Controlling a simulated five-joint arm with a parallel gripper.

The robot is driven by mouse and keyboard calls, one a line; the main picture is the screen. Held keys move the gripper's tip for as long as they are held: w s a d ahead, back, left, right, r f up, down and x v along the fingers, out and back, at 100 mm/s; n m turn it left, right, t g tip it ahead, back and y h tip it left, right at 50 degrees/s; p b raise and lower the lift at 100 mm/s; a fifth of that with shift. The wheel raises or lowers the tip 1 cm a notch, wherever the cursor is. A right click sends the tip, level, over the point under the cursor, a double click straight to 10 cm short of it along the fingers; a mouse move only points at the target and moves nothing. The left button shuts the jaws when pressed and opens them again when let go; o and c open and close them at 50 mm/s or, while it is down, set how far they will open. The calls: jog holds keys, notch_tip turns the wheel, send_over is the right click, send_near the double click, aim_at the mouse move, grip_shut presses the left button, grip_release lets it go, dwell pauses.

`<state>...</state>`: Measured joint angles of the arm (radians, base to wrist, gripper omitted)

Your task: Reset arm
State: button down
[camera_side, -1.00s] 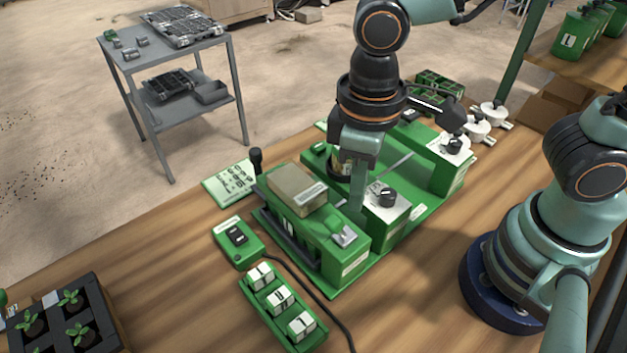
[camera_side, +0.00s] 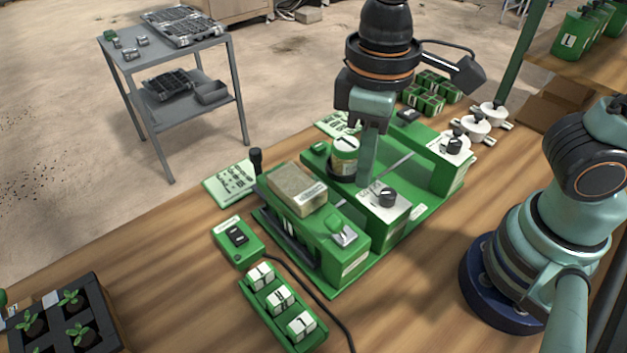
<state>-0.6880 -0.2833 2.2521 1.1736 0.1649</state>
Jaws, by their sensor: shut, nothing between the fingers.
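My gripper (camera_side: 367,180) points down over the middle of the green tray seeder (camera_side: 345,263). Its fingers are shut with nothing between them. The fingertips are just behind the white block with a black knob (camera_side: 387,196); I cannot tell whether they touch anything. A tan block (camera_side: 298,188) lies on top of the seeder's near left housing.
A green switch box (camera_side: 238,242) and a green rack of white-topped blocks (camera_side: 283,303) sit in front. A seedling tray (camera_side: 92,340) is at the lower left. Small white pots (camera_side: 474,127) stand at the right back. Bare wood lies right of the seeder.

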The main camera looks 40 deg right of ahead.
jog(key=w+d+r+m+t, duration=0.2)
jog(key=w+d+m, duration=0.1)
jog(key=d, duration=0.6)
jog(key=w+d+r+m+t, duration=0.2)
jog(key=w+d+m+t, duration=0.1)
jog(key=d, duration=0.5)
jog(key=shift+w+d+t, duration=0.3)
jog(key=shift+w+d, duration=0.1)
jog(key=shift+w, duration=0.1)
